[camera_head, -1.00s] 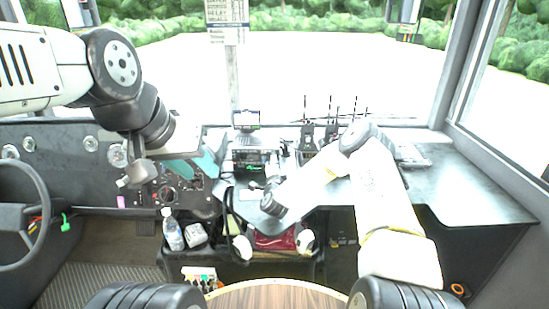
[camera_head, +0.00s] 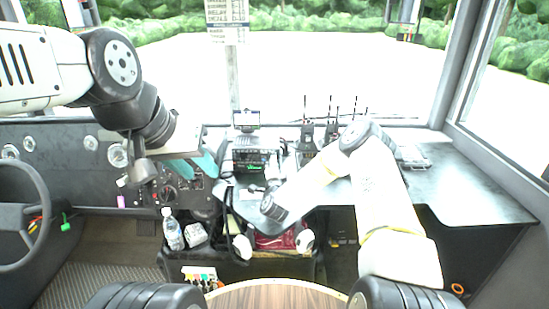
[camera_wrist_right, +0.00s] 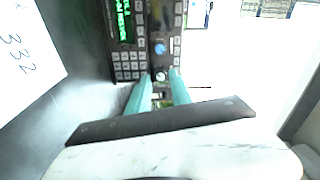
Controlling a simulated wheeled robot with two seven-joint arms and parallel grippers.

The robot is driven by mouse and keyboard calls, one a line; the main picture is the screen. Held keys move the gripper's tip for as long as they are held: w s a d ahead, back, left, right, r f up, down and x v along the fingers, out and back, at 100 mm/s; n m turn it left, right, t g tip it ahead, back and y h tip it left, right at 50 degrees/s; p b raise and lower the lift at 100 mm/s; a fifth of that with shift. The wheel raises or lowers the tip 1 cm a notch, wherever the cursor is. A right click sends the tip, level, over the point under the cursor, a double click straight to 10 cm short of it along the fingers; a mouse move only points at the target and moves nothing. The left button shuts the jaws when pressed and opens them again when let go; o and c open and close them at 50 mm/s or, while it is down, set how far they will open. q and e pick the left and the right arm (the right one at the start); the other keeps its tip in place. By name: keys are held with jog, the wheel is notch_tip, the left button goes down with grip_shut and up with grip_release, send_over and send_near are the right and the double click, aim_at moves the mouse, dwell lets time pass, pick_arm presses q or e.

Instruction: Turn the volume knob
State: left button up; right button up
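A black radio unit with a lit green display (camera_wrist_right: 122,20) fills the top of the right wrist view; it also shows on the dashboard in the head view (camera_head: 250,161). Its panel has a blue-faced knob (camera_wrist_right: 160,48) and a smaller knob (camera_wrist_right: 160,75) below it. I cannot tell which is the volume knob. My right gripper (camera_wrist_right: 161,77) has its teal fingers apart, one on each side of the smaller knob; contact is unclear. In the head view its fingers are hard to make out. My left gripper (camera_head: 194,167) has teal fingers apart and looks empty, left of the radio.
A steering wheel (camera_head: 22,215) is at the left. Below the dashboard, a bottle (camera_head: 172,230) and a red item (camera_head: 275,239) sit in a dark bin. Handheld radios with antennas (camera_head: 308,135) stand right of the radio unit. The right desk top (camera_head: 465,190) is mostly clear.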

jog(key=s, duration=0.6)
jog(key=shift+s+f, duration=0.1)
jog(key=shift+s, duration=0.15)
